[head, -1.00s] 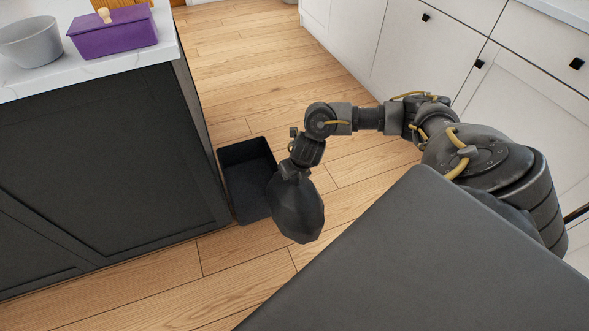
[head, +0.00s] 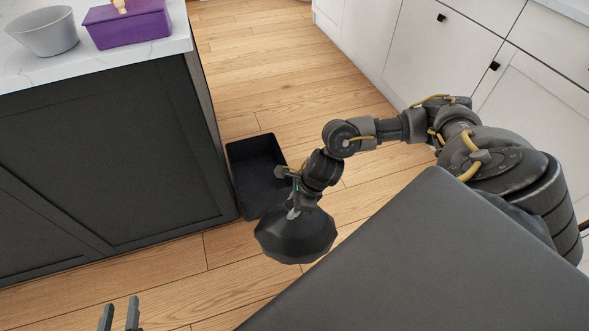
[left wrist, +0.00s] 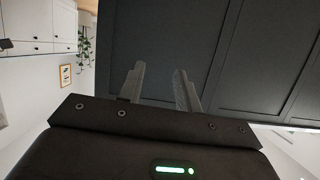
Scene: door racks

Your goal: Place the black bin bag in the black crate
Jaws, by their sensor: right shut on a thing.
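The black bin bag (head: 295,238) hangs from my right gripper (head: 294,207), which is shut on its top, in the head view. The bag is in front of the black crate (head: 240,161) and nearer to me. The crate stands on the floor against the end of the dark island; its inside looks empty where it shows, and its right side is partly hidden by my right gripper. My left gripper (head: 120,315) shows at the bottom left of the head view, open and empty. Its parted fingers (left wrist: 160,88) also show in the left wrist view, facing dark panels.
The dark island (head: 100,160) stands at the left. A purple box (head: 127,25) and a grey bowl (head: 45,33) are on its white top. White cabinets (head: 430,50) line the right side. Wooden floor (head: 255,75) is clear between them.

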